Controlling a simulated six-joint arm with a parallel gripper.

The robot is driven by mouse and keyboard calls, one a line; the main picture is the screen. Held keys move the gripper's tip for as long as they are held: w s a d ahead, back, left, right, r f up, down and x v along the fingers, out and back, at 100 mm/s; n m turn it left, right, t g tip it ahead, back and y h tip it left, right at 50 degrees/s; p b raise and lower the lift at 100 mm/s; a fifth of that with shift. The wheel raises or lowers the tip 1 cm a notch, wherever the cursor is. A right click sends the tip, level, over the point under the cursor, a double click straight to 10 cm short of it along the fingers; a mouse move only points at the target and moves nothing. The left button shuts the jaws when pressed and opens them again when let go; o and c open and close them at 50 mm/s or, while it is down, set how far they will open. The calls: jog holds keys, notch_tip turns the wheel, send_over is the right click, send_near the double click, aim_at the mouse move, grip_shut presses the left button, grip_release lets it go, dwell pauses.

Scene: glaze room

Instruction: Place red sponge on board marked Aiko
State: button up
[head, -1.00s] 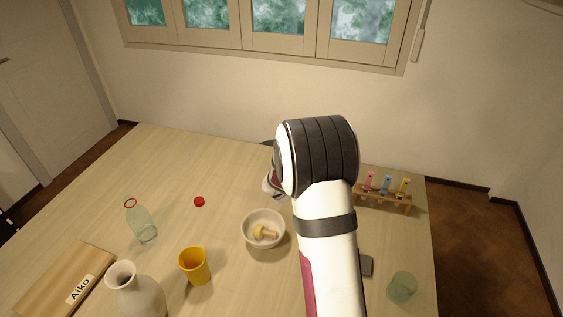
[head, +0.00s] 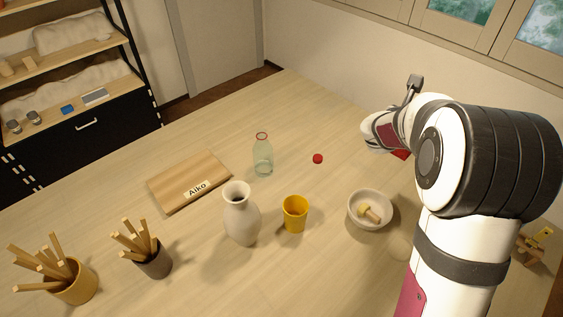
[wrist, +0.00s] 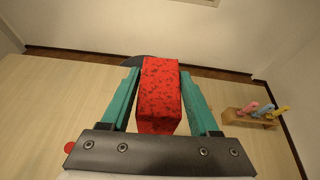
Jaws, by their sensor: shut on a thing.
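My gripper (wrist: 160,100) is shut on the red sponge (wrist: 159,90) in the wrist view, with one teal finger on each side of it. In the head view my arm hides most of the gripper, and a bit of the red sponge (head: 401,155) shows below my wrist. The sponge is over the far right part of the table. The wooden board marked Aiko (head: 180,176) lies flat at the left of the table in the head view, well away from my gripper. Its top is bare apart from the name label.
Between my arm and the board stand a clear bottle (head: 263,158), a white vase (head: 241,215), a yellow cup (head: 295,214) and a bowl (head: 357,222) with a pestle. A red cap (head: 318,158) lies behind them. Two pots of sticks (head: 153,262) (head: 76,285) stand front left.

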jog(key=w+a+n+t+y, duration=0.1)
jog(key=w+a+n+y, duration=0.1)
jog(key=a, duration=0.9)
jog(key=w+a+n+t+y, duration=0.1)
jog(key=a+n+y, duration=0.1)
jog(key=a, duration=0.9)
jog(key=s+a+n+t+y, duration=0.1)
jog(key=s+a+n+y, duration=0.15)
jog(key=a, duration=0.85)
jog(key=s+a+n+y, duration=0.2)
jog(key=a+y, duration=0.1)
jog(key=a, duration=0.7)
jog(key=s+a+f, duration=0.1)
jog(key=a+f, duration=1.1)
jog(key=f, duration=0.4)
jog(key=shift+s, duration=0.3)
jog(key=shift+f+h, duration=0.15)
jog(key=shift+h, duration=0.1)
jog(key=o, duration=1.3)
jog(key=shift+o, duration=0.2)
